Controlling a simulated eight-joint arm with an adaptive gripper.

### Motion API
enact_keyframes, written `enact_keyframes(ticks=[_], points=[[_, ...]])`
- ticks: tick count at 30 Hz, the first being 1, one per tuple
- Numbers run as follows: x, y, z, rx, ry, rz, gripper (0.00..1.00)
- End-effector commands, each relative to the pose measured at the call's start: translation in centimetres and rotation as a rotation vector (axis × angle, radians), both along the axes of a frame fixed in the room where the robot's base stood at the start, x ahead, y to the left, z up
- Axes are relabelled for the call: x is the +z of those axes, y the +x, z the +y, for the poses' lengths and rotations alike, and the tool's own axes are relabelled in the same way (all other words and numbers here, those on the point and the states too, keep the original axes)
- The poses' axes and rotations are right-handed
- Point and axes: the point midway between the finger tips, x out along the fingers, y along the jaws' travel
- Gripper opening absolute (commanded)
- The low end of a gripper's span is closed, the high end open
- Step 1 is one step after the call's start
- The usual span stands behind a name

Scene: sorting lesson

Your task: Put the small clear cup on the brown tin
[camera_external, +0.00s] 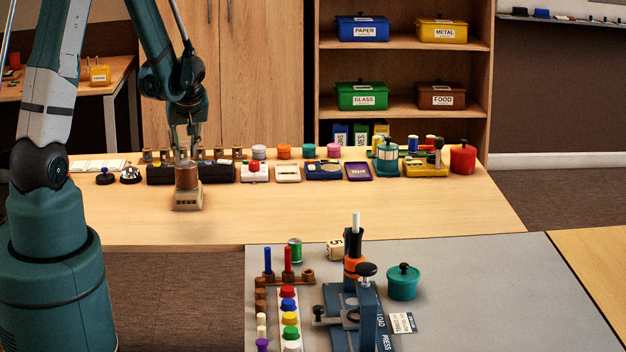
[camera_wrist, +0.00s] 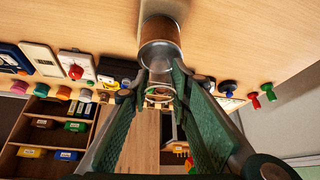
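The brown tin (camera_external: 186,178) stands upright on a small beige block (camera_external: 188,200) near the left of the wooden table. In the wrist view the tin (camera_wrist: 160,28) shows just beyond my fingertips. My gripper (camera_external: 183,155) points down right above the tin. In the wrist view my gripper (camera_wrist: 161,77) has its green fingers apart, one on each side of a small pale round rim (camera_wrist: 160,95). This looks like the small clear cup, low over the tin's top. I cannot tell whether the fingers press on it or whether it touches the tin.
A row of items, including a red-button box (camera_external: 255,172) and a purple tray (camera_external: 359,171), lines the table's back. A grey table (camera_external: 470,290) in front carries a press (camera_external: 366,310) and a teal pot (camera_external: 403,284).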

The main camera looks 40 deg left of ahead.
Motion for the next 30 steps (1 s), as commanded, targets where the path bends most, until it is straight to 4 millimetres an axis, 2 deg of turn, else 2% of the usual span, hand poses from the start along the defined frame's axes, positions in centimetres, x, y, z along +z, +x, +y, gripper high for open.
enact_keyframes(ticks=[14, 18, 30], points=[[-0.48, -0.03, -0.01, 0.000, 0.000, 0.000, 0.18], [-0.40, -0.03, -0.01, 0.000, 0.000, 0.000, 0.35], [-0.31, -0.03, -0.01, 0.000, 0.000, 0.000, 0.36]])
